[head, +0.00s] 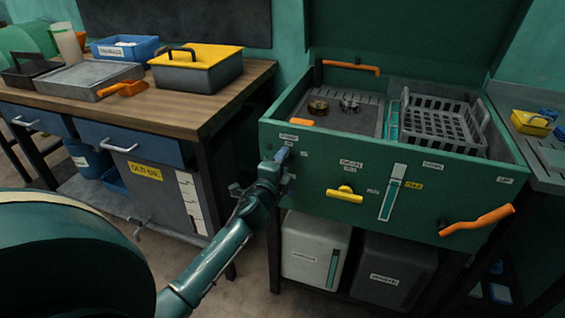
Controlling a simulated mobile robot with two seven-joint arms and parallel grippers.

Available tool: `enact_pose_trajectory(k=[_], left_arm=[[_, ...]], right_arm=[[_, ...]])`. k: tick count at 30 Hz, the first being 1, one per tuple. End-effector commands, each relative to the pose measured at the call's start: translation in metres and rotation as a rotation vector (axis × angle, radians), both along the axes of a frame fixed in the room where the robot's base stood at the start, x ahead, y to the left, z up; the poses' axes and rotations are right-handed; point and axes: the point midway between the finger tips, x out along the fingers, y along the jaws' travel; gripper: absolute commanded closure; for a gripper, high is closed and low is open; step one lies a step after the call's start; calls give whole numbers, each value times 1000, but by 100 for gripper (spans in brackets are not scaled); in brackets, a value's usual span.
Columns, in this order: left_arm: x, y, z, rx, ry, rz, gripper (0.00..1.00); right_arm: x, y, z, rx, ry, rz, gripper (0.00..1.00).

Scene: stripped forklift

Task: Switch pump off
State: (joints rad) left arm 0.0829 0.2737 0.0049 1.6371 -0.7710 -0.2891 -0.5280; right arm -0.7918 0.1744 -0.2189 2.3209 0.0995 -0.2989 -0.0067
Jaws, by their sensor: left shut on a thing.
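The green parts washer (470,190) stands at the centre right, its lid raised. My left gripper (284,156) is at the upper left corner of its front panel, below a small white label (288,137). It is shut on a small control there, which I take to be the pump switch; the gripper hides most of it, so its position cannot be told. A yellow handle (345,194) and a level gauge (391,195) are further right on the panel. My right gripper is not in view.
An orange lever (478,220) sticks out at the panel's right. A grey basket (442,125) is in the washer basin. Two containers (315,252) stand beneath it. Left is a wooden workbench (180,110) with a yellow-lidded box (197,68) and an orange tool (122,89).

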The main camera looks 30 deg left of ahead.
Motion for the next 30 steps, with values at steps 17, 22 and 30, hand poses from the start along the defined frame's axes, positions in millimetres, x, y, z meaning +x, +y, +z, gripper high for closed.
enact_pose_trajectory(k=[17, 22, 30], left_arm=[[0, 0, 0, -1, 1, 0, 40], [-5, -1, 0, -1, 1, -1, 40], [-53, -13, -2, -2, 4, 0, 40]], right_arm=[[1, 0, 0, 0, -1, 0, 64], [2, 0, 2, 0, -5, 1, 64], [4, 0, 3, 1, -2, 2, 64]])
